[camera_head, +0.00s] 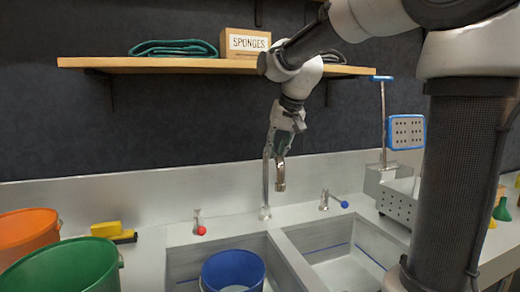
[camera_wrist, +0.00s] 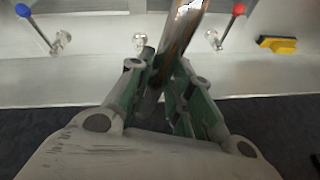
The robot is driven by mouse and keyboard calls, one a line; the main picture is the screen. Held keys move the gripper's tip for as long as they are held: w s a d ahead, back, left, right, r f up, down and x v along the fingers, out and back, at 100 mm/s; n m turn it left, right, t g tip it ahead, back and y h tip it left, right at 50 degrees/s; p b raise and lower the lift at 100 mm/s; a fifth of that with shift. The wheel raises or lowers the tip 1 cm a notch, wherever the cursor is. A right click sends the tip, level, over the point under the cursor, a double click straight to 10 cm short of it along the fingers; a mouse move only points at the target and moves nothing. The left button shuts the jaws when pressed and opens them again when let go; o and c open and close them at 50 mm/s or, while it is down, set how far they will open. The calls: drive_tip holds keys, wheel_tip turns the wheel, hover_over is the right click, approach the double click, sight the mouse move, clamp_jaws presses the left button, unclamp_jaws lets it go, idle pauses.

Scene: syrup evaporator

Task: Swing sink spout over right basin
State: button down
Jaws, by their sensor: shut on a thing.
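The metal sink spout (camera_head: 266,180) rises from the back rim between the two taps. Its outlet end (camera_head: 280,178) hangs down just right of its base, near the line of the divider; I cannot tell exactly which basin it is over. My gripper (camera_head: 283,143) points down and is shut around the upper part of the spout. In the wrist view the spout (camera_wrist: 185,35) runs between my green-sided fingers (camera_wrist: 165,85). The right basin (camera_head: 345,262) looks empty. The left basin (camera_head: 185,262) holds a blue bucket (camera_head: 233,270).
A red-knobbed tap (camera_head: 199,224) and a blue-knobbed tap (camera_head: 333,201) flank the spout. A shelf (camera_head: 215,66) with a sponge box (camera_head: 244,43) is above. Green (camera_head: 65,268) and orange (camera_head: 25,230) buckets stand left.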

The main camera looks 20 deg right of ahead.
drive_tip(key=w+d+n+g+y, duration=0.2)
drive_tip(key=d+n, duration=0.7)
drive_tip(key=d, duration=0.5)
drive_tip(key=shift+w+d+n+y, duration=0.3)
drive_tip(key=shift+w+y, duration=0.3)
drive_tip(key=shift+w, duration=0.05)
drive_tip(key=c, duration=1.3)
unclamp_jaws()
drive_tip(key=v, duration=1.2)
drive_tip(key=shift+w+a, duration=0.1)
drive_tip(key=shift+w, duration=0.05)
